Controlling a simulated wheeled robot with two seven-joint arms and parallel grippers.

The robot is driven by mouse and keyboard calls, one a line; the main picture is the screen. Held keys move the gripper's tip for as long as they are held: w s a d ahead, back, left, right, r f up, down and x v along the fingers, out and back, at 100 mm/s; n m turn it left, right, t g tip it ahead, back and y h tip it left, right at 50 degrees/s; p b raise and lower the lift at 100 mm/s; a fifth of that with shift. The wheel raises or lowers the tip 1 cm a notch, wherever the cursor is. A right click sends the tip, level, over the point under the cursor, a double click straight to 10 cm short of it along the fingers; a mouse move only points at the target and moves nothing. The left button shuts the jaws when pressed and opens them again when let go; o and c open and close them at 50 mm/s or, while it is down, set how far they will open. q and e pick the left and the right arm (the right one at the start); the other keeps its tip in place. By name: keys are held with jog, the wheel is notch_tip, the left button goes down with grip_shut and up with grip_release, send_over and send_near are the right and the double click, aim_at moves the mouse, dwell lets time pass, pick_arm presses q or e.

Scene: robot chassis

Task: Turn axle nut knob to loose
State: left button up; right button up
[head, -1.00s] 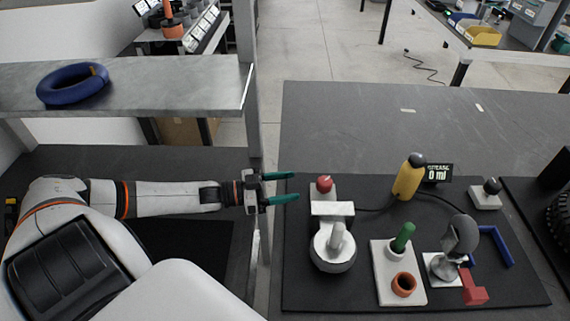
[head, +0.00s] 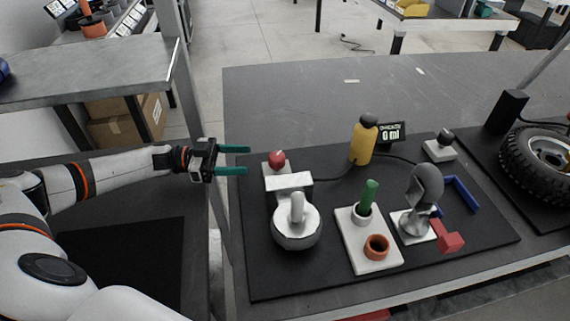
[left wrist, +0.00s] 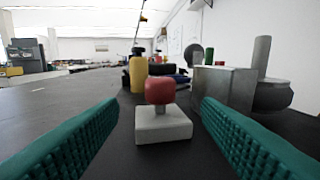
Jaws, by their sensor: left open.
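A red knob (head: 277,158) stands on a small pale square base at the left end of the dark mat. I cannot tell from any label whether it is the axle nut knob. It also shows upright in the left wrist view (left wrist: 159,91), centred beyond the fingers. My left gripper (head: 247,160) has green fingers spread apart and empty. It is just left of the red knob, pointing at it, and not touching it. A black knob on a pale base (head: 440,150) stands at the mat's back right. My right gripper is not in view.
Near the red knob is a grey device with an upright handle (head: 296,220). A yellow bottle (head: 361,145), a display reading 0 ml (head: 391,132), a white block with green peg (head: 357,244) and a grey-headed stand (head: 425,185) follow. A tyre (head: 524,160) lies right.

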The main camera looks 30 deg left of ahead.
aim_at(286, 170)
pick_arm(q)
jog(key=x, duration=1.1)
jog(key=shift+w+d, duration=0.2)
jog(key=shift+d, duration=0.15)
jog(key=shift+c, duration=0.5)
